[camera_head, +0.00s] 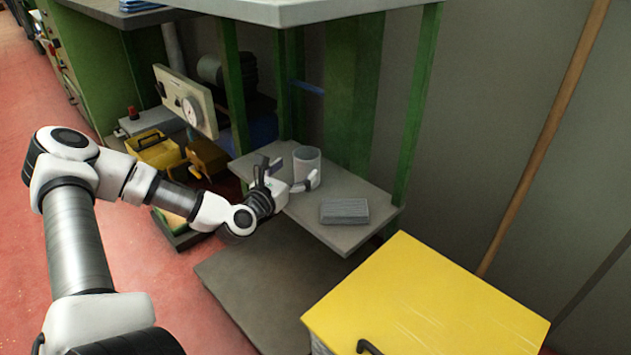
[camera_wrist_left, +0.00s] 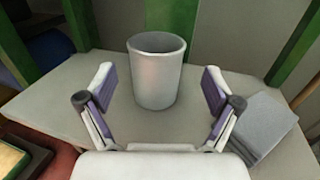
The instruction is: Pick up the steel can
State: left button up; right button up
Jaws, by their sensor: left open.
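The steel can (camera_head: 306,163) stands upright on a grey shelf (camera_head: 350,238) between green posts. In the left wrist view the can (camera_wrist_left: 157,72) is a plain light-grey cylinder, centred between and a little beyond the fingertips. My left gripper (camera_head: 290,178) is open and empty, just in front of the can and low over the shelf. Both fingers of the left gripper (camera_wrist_left: 158,95) show in the wrist view, one on each side of the can, with gaps to it. My right gripper is not in view.
A stack of grey flat pieces (camera_head: 344,211) lies on the shelf right of the can; it also shows in the wrist view (camera_wrist_left: 262,125). Green posts (camera_head: 418,100) flank the shelf, with a grey top above. A yellow-topped box (camera_head: 425,300) stands front right.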

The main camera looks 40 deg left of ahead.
aim_at(300, 165)
pick_arm(q)
jog(key=w+b, duration=0.2)
jog(key=w+a+b, duration=0.1)
jog(key=w+b, duration=0.1)
jog(key=w, duration=0.1)
jog(key=shift+w+a, duration=0.15)
jog(key=shift+w, duration=0.05)
jog(key=shift+w+r, duration=0.1)
jog(key=shift+w, duration=0.05)
jog(key=shift+a, duration=0.1)
jog(key=c, duration=1.2)
